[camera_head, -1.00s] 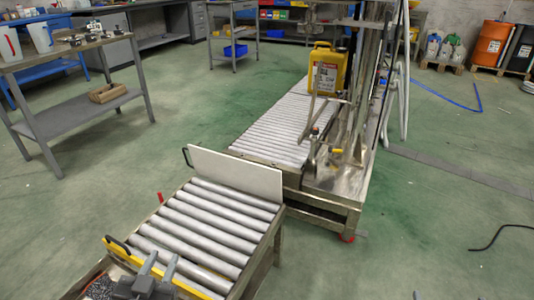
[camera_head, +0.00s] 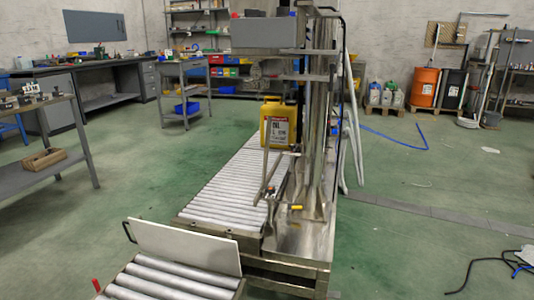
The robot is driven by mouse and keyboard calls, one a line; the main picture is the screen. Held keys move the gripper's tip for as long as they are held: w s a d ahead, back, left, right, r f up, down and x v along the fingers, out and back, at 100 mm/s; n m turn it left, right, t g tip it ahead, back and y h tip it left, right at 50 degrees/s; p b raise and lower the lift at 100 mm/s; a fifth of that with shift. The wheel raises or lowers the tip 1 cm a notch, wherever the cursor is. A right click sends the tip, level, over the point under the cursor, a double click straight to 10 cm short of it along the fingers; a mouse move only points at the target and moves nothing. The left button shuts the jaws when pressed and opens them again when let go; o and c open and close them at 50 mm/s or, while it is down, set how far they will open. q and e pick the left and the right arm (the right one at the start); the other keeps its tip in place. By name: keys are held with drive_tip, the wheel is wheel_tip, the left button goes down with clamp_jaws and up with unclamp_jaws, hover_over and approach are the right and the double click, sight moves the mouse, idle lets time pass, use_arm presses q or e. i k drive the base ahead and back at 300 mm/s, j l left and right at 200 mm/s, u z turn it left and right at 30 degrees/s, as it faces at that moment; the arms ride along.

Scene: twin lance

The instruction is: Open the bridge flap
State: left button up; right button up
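The bridge flap is a pale flat panel (camera_head: 184,246) standing up, slightly tilted, at the gap between two roller conveyors. A dark handle (camera_head: 128,231) sticks out at its left end. The near roller conveyor (camera_head: 160,286) shows only its far rollers at the bottom edge. The far roller conveyor (camera_head: 222,195) runs away behind the flap and carries a yellow canister (camera_head: 278,124). Neither of my grippers is in this view.
A metal frame machine (camera_head: 318,130) stands along the far conveyor's right side. A grey workbench (camera_head: 45,140) is at the left. Cables (camera_head: 497,265) lie on the floor at right. Green floor is free left of the conveyors.

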sight(211, 253)
drive_tip(key=k+j, duration=0.1)
drive_tip(key=j, duration=0.4)
drive_tip(key=k+j, duration=0.1)
drive_tip(key=j, duration=0.4)
drive_tip(key=k+j, duration=0.1)
drive_tip(key=j, duration=0.35)
drive_tip(key=k+j, duration=0.1)
drive_tip(key=j, duration=0.4)
drive_tip(key=k+j, duration=0.1)
drive_tip(key=j, duration=0.4)
drive_tip(key=i+j+z, duration=0.1)
drive_tip(key=i+z, duration=0.15)
drive_tip(key=z, duration=0.25)
drive_tip(key=i+j+z, duration=0.2)
drive_tip(key=z, duration=0.3)
drive_tip(key=i+j+z, duration=0.15)
drive_tip(key=z, duration=0.3)
drive_tip(key=k+j, duration=0.05)
drive_tip(key=j, duration=0.05)
